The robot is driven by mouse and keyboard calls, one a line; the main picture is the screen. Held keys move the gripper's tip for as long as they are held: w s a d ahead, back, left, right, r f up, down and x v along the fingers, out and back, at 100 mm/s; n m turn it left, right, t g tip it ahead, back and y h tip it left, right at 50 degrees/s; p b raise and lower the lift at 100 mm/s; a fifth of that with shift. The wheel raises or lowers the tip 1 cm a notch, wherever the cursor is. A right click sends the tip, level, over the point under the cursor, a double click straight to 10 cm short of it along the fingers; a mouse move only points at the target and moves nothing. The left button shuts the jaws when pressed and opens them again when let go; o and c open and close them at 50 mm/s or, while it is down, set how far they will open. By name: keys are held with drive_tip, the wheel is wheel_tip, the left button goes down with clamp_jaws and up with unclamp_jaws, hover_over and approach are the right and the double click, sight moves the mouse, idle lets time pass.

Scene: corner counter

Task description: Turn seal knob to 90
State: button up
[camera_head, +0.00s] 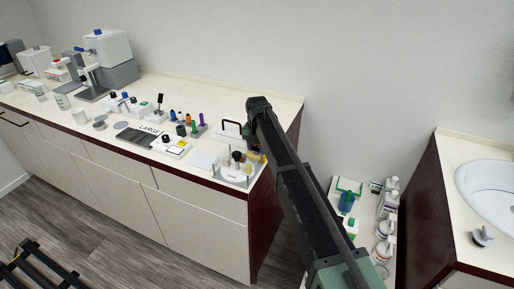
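A small white device (171,150) with a yellow mark and a dark round knob (181,130) stands near the front of the long counter. Which knob is the seal knob I cannot tell for sure; the dials are too small to read. My arm reaches up from the lower right, with its bend above the counter's right end. My gripper (249,152) points down there, beside a round light tray (233,181) with small dark and yellow parts. Its fingers are mostly hidden and too small to tell open from shut.
A white block with a black handle (231,124) stands behind the tray. Coloured bottles (187,118), a dark plate marked LARGE (141,136) and a white-grey machine (107,57) line the counter. A basin (490,185) is at right. A pale pad (204,160) lies flat.

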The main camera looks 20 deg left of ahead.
sight(257, 148)
wheel_tip(257, 148, up, 11)
drive_tip(key=p, duration=1)
drive_tip(key=shift+p, duration=0.4)
drive_tip(key=shift+f, duration=0.1)
